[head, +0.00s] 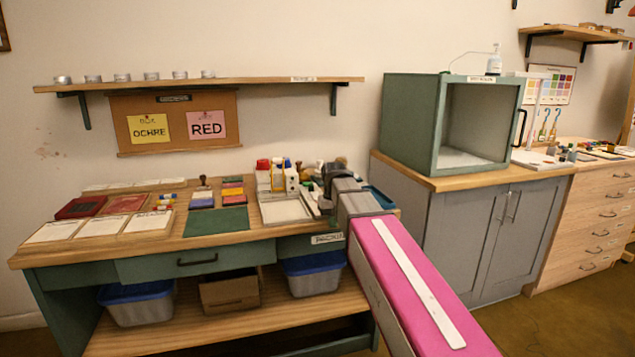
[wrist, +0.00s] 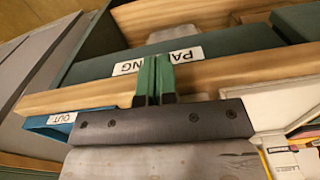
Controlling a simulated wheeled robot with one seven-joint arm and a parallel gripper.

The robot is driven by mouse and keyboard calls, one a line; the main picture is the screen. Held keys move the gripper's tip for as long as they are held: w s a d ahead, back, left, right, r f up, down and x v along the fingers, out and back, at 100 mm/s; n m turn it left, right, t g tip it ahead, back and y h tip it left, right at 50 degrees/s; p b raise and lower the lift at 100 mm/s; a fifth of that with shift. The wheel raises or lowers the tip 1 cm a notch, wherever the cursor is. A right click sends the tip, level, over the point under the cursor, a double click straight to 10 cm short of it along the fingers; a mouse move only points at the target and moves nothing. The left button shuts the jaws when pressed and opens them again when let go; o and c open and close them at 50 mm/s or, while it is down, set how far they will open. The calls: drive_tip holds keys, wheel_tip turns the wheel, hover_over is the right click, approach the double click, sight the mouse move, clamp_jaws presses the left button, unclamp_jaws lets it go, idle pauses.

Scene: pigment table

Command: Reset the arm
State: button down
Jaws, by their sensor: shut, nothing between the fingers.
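My gripper (wrist: 153,76) shows in the wrist view as two green fingers pressed together, with nothing between them. Behind the fingers is the wooden front edge of the worktable (wrist: 225,72), with a label reading PACKING (wrist: 158,60) partly covered by them. In the head view my arm, pink with a white stripe, reaches from the lower right to the right end of the worktable (head: 225,248). The fingertips are hard to make out there. I cannot tell whether the fingers touch the table edge.
A blue tray marked OUT (wrist: 57,122) lies beside the gripper. Bottles (head: 285,178) and a white tray (head: 285,211) crowd the table near my arm. A green open-fronted box (head: 411,125) stands on the grey cabinet (head: 470,240). A wall shelf (head: 230,82) hangs above.

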drive_tip(key=s+d+f, duration=0.4)
drive_tip(key=s+f, duration=0.1)
drive_tip(key=f, duration=0.3)
drive_tip(key=s+d+f+m, duration=0.1)
drive_tip(key=s+d+f, duration=0.4)
drive_tip(key=f, duration=0.3)
drive_tip(key=s+d+f+m, duration=0.1)
drive_tip(key=s+d+f, duration=0.3)
drive_tip(key=s+f, duration=0.2)
wheel_tip(320, 180, down, 2)
drive_tip(key=shift+s+d+f, duration=0.2)
drive_tip(key=shift+d, duration=0.2)
